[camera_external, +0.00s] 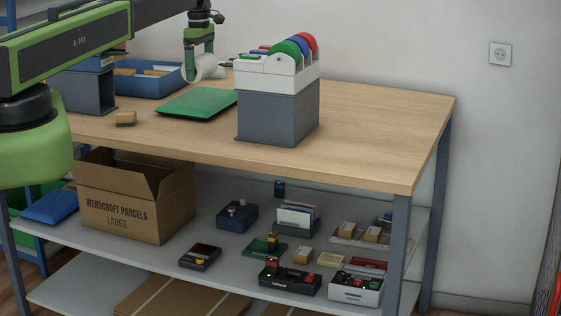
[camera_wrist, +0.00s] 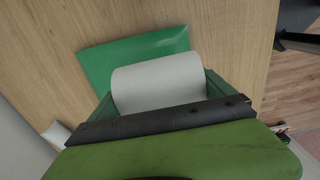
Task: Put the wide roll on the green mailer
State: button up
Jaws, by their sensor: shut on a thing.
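The wide roll (camera_external: 205,66) is a plain white cylinder. My gripper (camera_external: 202,74) is shut on it, with green fingers at its two ends. In the wrist view the roll (camera_wrist: 160,82) lies crosswise between the fingers and covers part of the green mailer (camera_wrist: 128,57). The green mailer (camera_external: 198,104) lies flat on the wooden counter, left of the grey and white dispenser. In the external view the roll shows just above the mailer's far edge. Its exact height over the counter is hard to tell.
The dispenser (camera_external: 278,112) with coloured discs stands right of the mailer. A blue tray (camera_external: 150,84) is behind left, and a small brown block (camera_external: 126,118) lies to the left. A white object (camera_wrist: 56,133) shows at the wrist view's lower left. The counter's right side (camera_external: 385,120) is clear.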

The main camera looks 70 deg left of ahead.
aim_at(199, 55)
notch_tip(199, 55, down, 8)
jog(key=b, duration=0.6)
jog(key=shift+r, duration=0.35)
jog(key=shift+f, duration=0.25)
jog(key=o, duration=1.4)
jog(key=shift+r, duration=0.1)
notch_tip(199, 55, up, 13)
jog(key=p, duration=1.2)
jog(key=shift+f+p, duration=0.2)
jog(key=shift+p, duration=0.15)
jog(key=shift+f, duration=0.1)
jog(key=shift+f, duration=0.1)
